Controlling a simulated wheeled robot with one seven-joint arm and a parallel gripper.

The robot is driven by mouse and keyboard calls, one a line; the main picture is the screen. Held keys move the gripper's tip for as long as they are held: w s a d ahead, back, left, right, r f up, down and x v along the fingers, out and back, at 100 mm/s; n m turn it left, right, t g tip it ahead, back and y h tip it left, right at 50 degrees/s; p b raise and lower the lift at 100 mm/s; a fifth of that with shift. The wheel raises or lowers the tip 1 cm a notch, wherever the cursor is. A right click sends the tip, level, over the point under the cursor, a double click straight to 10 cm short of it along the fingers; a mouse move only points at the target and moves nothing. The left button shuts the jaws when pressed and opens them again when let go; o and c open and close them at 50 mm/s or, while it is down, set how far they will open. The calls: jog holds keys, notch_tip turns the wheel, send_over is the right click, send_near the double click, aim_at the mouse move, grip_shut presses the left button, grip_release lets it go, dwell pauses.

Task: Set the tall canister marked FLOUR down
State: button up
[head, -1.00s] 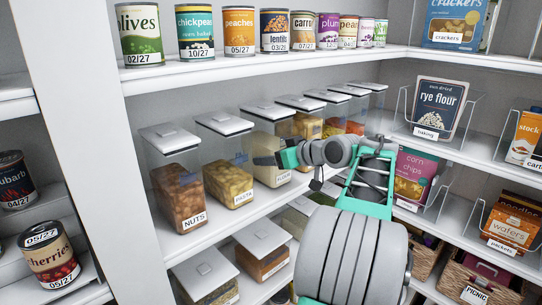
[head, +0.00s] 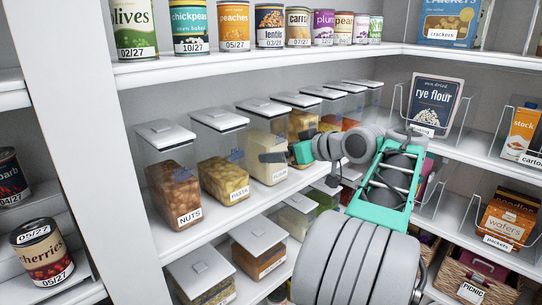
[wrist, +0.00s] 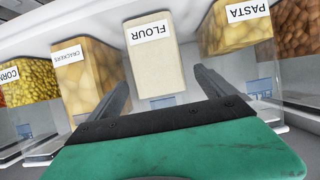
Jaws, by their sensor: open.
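The tall FLOUR canister (head: 258,139) stands upright on the middle shelf in the row of clear canisters, between pasta and a further one. It has a pale lid and cream contents. In the wrist view the FLOUR canister (wrist: 152,70) appears with its label upside down. My gripper (wrist: 163,80) is open, one finger toward each side of the canister, with visible gaps at the fingertips. In the head view my gripper (head: 272,157) is in front of the canister and covers part of its front.
The pasta canister (head: 224,178) and nuts canister (head: 172,185) stand to the left. The crackers canister (wrist: 90,75) is on the other side. Shelves lie above and below, with tins (head: 235,25) above and low containers (head: 258,255) below.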

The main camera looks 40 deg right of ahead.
jog(key=v, duration=0.5)
jog(key=shift+s+r, duration=0.15)
jog(key=shift+s, duration=0.2)
